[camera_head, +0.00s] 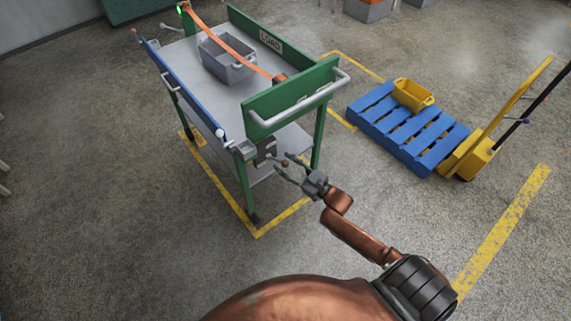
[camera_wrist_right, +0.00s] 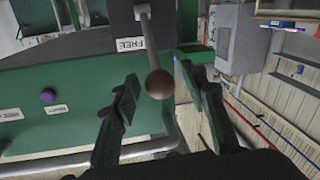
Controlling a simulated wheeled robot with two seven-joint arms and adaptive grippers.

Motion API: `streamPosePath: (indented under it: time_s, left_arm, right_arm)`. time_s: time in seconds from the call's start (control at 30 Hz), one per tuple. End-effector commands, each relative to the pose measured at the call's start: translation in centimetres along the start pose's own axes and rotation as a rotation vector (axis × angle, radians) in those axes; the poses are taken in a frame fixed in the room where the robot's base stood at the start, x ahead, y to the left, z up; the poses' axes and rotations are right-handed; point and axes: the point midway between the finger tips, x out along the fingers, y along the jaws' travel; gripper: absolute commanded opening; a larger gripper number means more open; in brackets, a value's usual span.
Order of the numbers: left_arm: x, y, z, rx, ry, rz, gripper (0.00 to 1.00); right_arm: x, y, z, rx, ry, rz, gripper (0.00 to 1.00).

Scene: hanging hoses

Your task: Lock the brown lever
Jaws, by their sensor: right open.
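The brown lever has a brown ball knob (camera_wrist_right: 159,84) on a grey shaft in the right wrist view. The shaft rises from the knob to a dark plate (camera_wrist_right: 122,18) with a label reading FREE (camera_wrist_right: 130,44). In the head view the small knob (camera_head: 285,163) is by the near lower corner of the green cart (camera_head: 290,102). My right gripper (camera_head: 289,169) is open, its fingers on either side of the knob; I cannot tell whether they touch it. My left gripper is not in view.
The cart carries a grey crate (camera_head: 228,72) under an orange strap (camera_head: 235,48). A white handle (camera_head: 300,108) crosses its near end. A blue pallet (camera_head: 400,130) with a yellow bin (camera_head: 412,95) is at right. Floor at left is clear.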

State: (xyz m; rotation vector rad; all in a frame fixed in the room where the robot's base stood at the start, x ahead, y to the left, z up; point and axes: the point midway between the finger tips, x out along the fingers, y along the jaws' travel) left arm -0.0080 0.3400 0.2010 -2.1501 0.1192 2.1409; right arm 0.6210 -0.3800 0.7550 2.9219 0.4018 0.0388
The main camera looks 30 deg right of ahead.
Motion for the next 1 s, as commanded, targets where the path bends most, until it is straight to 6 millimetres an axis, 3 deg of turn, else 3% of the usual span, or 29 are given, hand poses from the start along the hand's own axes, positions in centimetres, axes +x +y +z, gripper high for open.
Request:
streamPosePath:
  time_s: [0.13, 0.7, 1.0]
  left_arm:
    - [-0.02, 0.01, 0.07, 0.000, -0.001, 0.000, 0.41]
    - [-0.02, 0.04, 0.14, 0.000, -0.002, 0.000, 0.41]
    - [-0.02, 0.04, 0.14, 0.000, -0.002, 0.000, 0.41]
  right_arm:
    - [-0.02, 0.00, -0.01, 0.000, 0.000, 0.000, 0.40]
    - [-0.06, 0.03, 0.00, -0.001, 0.000, 0.000, 0.01]
    - [-0.05, 0.03, -0.01, -0.001, 0.000, 0.000, 0.00]
